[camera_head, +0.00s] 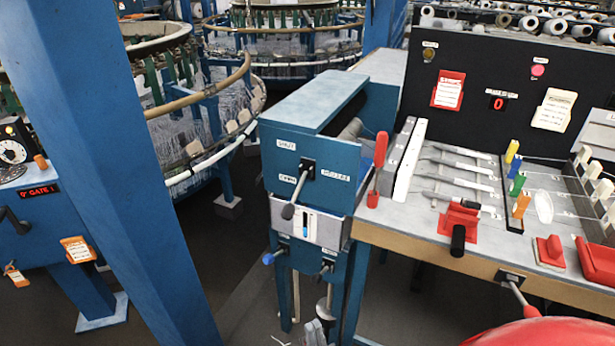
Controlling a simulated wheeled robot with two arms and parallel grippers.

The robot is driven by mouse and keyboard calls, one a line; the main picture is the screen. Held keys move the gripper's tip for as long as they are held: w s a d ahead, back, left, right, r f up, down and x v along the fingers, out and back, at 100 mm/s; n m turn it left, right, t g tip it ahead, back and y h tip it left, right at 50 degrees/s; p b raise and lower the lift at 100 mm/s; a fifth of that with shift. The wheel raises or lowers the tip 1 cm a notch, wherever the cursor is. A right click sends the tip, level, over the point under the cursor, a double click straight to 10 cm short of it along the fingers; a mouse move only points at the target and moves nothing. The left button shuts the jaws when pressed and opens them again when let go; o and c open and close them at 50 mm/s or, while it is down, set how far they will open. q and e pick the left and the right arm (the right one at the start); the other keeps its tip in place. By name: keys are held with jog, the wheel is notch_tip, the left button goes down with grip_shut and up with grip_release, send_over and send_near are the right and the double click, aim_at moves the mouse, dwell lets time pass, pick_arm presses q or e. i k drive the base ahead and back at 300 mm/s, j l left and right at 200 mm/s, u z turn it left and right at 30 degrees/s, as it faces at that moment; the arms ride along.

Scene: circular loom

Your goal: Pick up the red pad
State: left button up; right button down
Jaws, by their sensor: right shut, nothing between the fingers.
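Several red things lie on the grey workbench (395,222). A small red block with a raised grip (551,250) sits on a pale plate near the front edge. A larger red pad-like piece (598,262) lies to its right, cut off by the picture edge. I cannot tell for certain which is the red pad. My left gripper is not in view.
A red clamp with a black handle (460,222), steel tools (455,165) and coloured handles (516,175) crowd the bench. A blue lever cabinet (310,165) stands at its left. A blue post (110,150) blocks the left side. Circular looms (200,100) stand behind.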

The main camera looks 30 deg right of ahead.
aim_at(548, 252)
jog(key=l+z, duration=0.1)
jog(key=z, duration=2.15)
jog(key=l, duration=0.1)
